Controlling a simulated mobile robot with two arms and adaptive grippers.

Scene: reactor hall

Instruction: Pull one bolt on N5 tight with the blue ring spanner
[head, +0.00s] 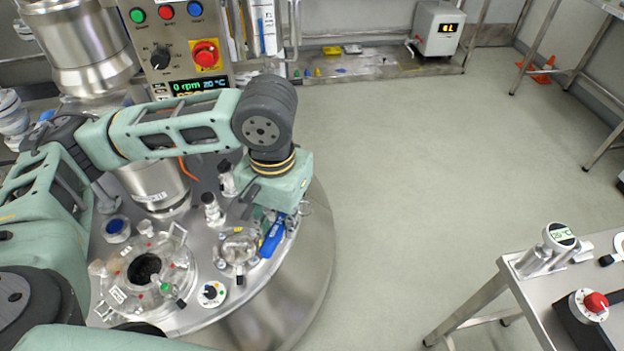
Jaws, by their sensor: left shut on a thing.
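The blue ring spanner (272,239) is at the right side of the reactor lid (205,262), its blue part slanting down-left from below my left gripper. My left gripper (284,212) points down over the lid's right edge and is shut on the spanner; its fingertips are mostly hidden behind its own green housing. A small clamped glass port (239,247) with bolts sits just left of the spanner. I cannot read an N5 label, nor tell whether the spanner's ring is around a bolt. My right gripper is not in view.
A larger open glass port (145,268), a small dial (211,293) and metal fittings (212,210) crowd the lid. A control panel (180,50) stands behind. A steel table (530,290) is at right. The floor between is clear.

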